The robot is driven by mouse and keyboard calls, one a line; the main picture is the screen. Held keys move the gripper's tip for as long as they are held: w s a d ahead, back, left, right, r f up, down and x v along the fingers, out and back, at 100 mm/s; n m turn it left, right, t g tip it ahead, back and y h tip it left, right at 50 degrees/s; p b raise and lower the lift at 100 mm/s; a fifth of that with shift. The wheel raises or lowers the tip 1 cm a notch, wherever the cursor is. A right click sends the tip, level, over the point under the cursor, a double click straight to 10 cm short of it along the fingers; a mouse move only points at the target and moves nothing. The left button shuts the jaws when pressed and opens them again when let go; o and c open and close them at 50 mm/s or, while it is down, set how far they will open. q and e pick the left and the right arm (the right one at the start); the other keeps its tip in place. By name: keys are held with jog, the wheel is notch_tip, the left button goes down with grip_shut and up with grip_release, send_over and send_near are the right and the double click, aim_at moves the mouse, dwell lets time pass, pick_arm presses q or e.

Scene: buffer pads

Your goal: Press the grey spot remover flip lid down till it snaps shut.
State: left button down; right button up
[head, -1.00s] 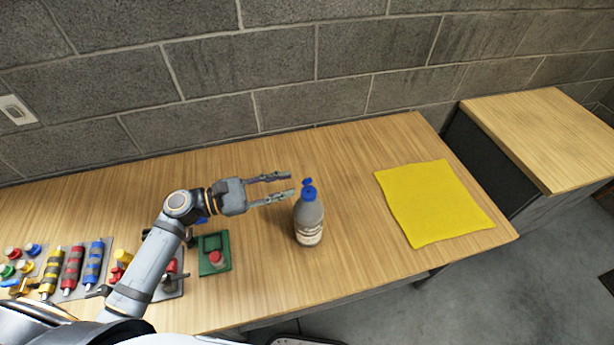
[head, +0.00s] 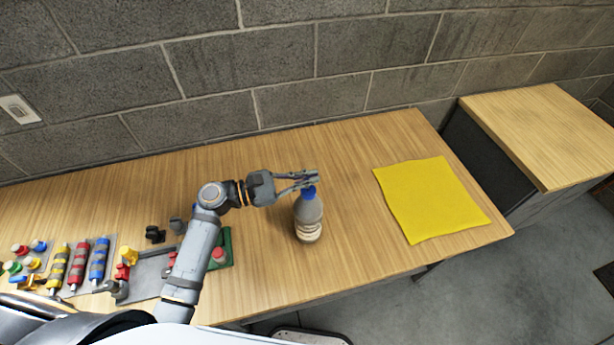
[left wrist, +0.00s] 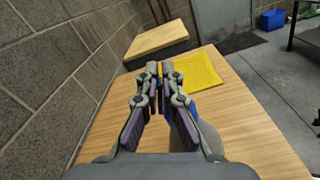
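The spot remover bottle (head: 308,218) stands upright on the table, grey with a pale label and a blue cap (head: 309,194). My left gripper (head: 316,177) is over the top of the bottle, its fingers nearly together with only a narrow gap and nothing seen between them. The fingers hide the raised flip lid, so I cannot tell its angle or whether they touch it. In the left wrist view the fingers (left wrist: 160,70) point forward, and part of the bottle (left wrist: 208,136) and blue cap (left wrist: 194,106) show behind the right-hand finger. My right gripper is out of view.
A yellow mat (head: 430,200) lies flat to the right of the bottle. A green frame with a red button (head: 218,254) and several coloured parts (head: 75,262) lie to the left. A block wall (head: 290,60) runs behind. The table between bottle and mat is clear.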

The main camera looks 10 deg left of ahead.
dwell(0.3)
pick_arm(q)
jog(key=m+b, duration=0.2)
jog(key=s+f+m+b, duration=0.1)
jog(key=shift+s+d+m, duration=0.1)
jog(key=shift+d+m, duration=0.15)
jog(key=shift+m, duration=0.05)
jog(key=shift+s+d+f+m+b, duration=0.1)
jog(key=shift+s+f+m+b, duration=0.1)
jog(key=shift+m+b, duration=0.7)
jog(key=shift+s+d+f+m+b, duration=0.1)
jog(key=shift+s+m+b, duration=0.1)
jog(key=shift+m+b, duration=0.7)
jog(key=c, duration=1.5)
grip_release()
jog(key=shift+r, duration=0.15)
notch_tip(320, 180, up, 10)
jog(key=shift+f, duration=0.1)
